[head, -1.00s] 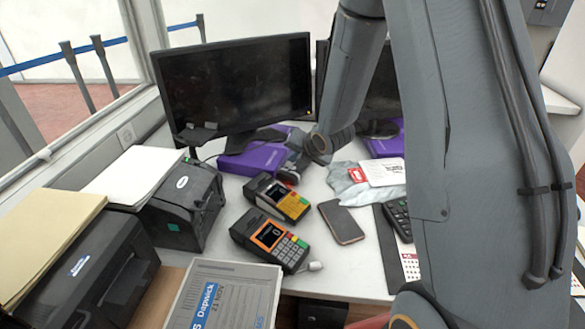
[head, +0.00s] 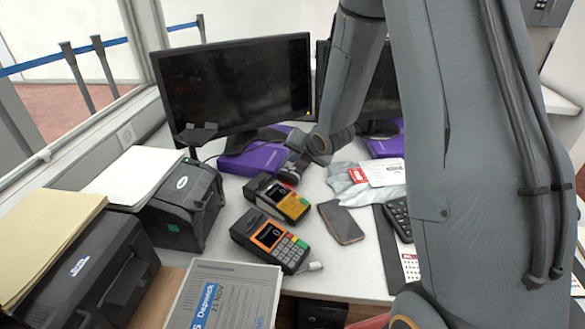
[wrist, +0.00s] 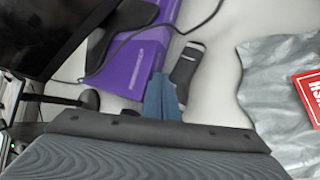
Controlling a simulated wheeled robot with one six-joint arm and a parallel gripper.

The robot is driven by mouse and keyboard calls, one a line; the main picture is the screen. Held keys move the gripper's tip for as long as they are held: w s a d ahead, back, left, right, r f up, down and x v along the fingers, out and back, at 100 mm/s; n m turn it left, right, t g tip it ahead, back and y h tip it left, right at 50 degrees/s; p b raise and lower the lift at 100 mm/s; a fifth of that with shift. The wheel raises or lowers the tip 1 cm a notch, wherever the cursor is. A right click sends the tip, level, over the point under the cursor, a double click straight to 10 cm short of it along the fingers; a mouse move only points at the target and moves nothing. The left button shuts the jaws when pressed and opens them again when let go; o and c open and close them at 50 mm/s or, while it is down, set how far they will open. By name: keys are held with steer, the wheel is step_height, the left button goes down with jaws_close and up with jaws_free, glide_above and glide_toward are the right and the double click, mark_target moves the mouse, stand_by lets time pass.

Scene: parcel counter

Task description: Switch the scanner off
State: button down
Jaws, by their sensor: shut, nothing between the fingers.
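A small dark device (wrist: 187,66), perhaps the scanner or a part of it, lies on the white counter in the wrist view, just right of my fingertips. In the head view my gripper (head: 294,163) is low in front of the purple box (head: 252,158), behind the card terminals. The device is mostly hidden there by the gripper.
Two card terminals (head: 270,240) stand in front of my gripper. A phone (head: 341,222) and a grey plastic mailer (head: 348,183) lie to the right. A monitor (head: 235,85) stands behind, and black printers (head: 185,205) line the left. A black cable (wrist: 130,38) crosses the purple box.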

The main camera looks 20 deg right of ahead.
mark_target(294, 170)
steer(key=shift+f, duration=0.15)
stand_by(0.5)
steer(key=shift+f+b, duration=0.3)
steer(key=shift+b, duration=0.3)
steer(key=shift+f+b, duration=0.4)
steer(key=shift+b, duration=0.1)
stand_by(0.5)
steer(key=shift+r, duration=0.1)
steer(key=shift+r+p, duration=0.55)
steer(key=shift+r, duration=0.25)
step_height(294, 170, up, 6)
steer(key=p, duration=0.3)
steer(key=shift+p, duration=0.35)
steer(key=shift+s, duration=0.1)
